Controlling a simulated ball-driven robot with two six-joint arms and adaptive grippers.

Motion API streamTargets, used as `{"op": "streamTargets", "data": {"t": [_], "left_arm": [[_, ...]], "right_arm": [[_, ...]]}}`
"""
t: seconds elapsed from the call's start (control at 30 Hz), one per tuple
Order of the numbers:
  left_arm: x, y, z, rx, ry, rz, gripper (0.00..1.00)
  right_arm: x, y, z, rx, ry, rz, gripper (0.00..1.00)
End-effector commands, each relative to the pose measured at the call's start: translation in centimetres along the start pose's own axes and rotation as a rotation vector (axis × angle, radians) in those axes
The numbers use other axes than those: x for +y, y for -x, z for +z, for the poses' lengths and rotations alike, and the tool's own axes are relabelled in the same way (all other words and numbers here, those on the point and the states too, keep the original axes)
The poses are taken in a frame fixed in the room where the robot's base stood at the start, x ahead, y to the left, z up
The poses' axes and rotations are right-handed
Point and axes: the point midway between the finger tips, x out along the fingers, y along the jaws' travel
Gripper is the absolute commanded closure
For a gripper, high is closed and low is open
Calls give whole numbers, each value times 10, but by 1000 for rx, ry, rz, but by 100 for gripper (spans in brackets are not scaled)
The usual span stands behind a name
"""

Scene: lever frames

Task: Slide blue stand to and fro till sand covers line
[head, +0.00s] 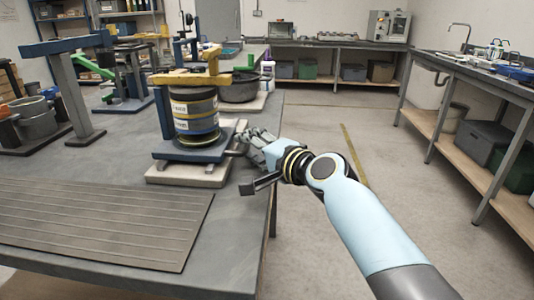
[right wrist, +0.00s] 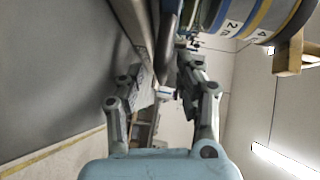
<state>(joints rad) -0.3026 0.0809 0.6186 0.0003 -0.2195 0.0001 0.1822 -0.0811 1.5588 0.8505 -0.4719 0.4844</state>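The blue stand (head: 172,148) sits on a pale slab (head: 185,178) near the right edge of the grey table. A stack of dark round sieves (head: 195,115) with pale and yellow bands stands on it, under a yellow bar (head: 190,79). Part of the banded stack also shows in the right wrist view (right wrist: 238,22). My right gripper (head: 250,143) is beside the stand's right side, close to a short dark bar there. In the right wrist view its fingers (right wrist: 168,85) are apart, with a gap between them. I cannot tell whether they touch the bar. Sand and line are not visible. My left gripper is out of view.
A grooved dark mat (head: 100,220) lies on the front of the table (head: 230,225). A blue frame (head: 75,85) and a grey pot (head: 36,118) stand at left. A dark pan (head: 240,90) is behind the stack. The floor to the right is open, up to a side bench (head: 480,75).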

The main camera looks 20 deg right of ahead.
Motion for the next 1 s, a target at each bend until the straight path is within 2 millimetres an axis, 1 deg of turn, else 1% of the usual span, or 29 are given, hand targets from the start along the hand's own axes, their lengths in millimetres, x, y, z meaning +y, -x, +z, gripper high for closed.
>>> {"op": "streamTargets", "data": {"t": [0.1, 0.3, 0.4, 0.5, 0.67, 1.0], "left_arm": [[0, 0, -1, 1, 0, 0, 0], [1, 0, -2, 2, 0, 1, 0], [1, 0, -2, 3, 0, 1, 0], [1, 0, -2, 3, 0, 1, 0], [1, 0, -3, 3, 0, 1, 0], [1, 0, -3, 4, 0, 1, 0]], "right_arm": [[2, 26, 0, 1, 3, 2, 65], [2, 71, 0, 0, 3, 3, 65], [2, 88, 0, 0, 2, 3, 65], [2, 99, 0, 0, 1, 3, 65], [1, 105, 0, 0, 0, 2, 65], [0, 105, 3, -13, -4, 2, 65]]}}
